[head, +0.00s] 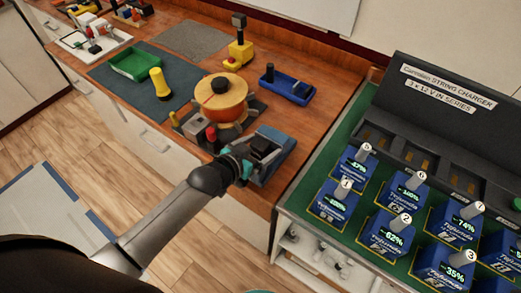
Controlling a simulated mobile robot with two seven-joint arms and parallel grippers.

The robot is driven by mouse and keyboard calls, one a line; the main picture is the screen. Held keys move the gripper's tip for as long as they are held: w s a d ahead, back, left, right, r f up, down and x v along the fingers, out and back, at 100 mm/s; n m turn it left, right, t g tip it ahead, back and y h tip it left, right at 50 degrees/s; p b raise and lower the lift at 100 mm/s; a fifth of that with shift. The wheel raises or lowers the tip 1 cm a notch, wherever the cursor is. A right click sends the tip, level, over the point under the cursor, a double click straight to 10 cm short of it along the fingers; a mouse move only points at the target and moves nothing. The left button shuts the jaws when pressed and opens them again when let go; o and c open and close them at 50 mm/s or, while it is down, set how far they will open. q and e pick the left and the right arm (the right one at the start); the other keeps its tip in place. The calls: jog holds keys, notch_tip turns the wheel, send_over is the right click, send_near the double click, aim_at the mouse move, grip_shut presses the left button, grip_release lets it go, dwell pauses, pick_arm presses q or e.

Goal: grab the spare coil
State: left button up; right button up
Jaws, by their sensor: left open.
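A round orange coil-like drum (232,107) with a black knob on top sits on a dark base on the wooden counter. It is the thing here that looks most like a coil; I cannot tell for sure that it is the spare one. My left gripper (243,160) is open, just in front of the drum and beside a blue-grey device (279,142). The drum is outside its jaws. The gripper's fingers are small and partly merge with the device, so contact is unclear. My right gripper is not in view.
A red-topped part (211,133) and a yellow flashlight-like object (159,82) stand near the drum. A green tray (135,63), blue tray (288,86) and yellow tool (239,50) lie behind. At right, several blue batteries (385,233) stand on a green bench before a black charger (440,110).

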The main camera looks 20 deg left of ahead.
pick_arm(q)
grip_shut()
dwell(0.6)
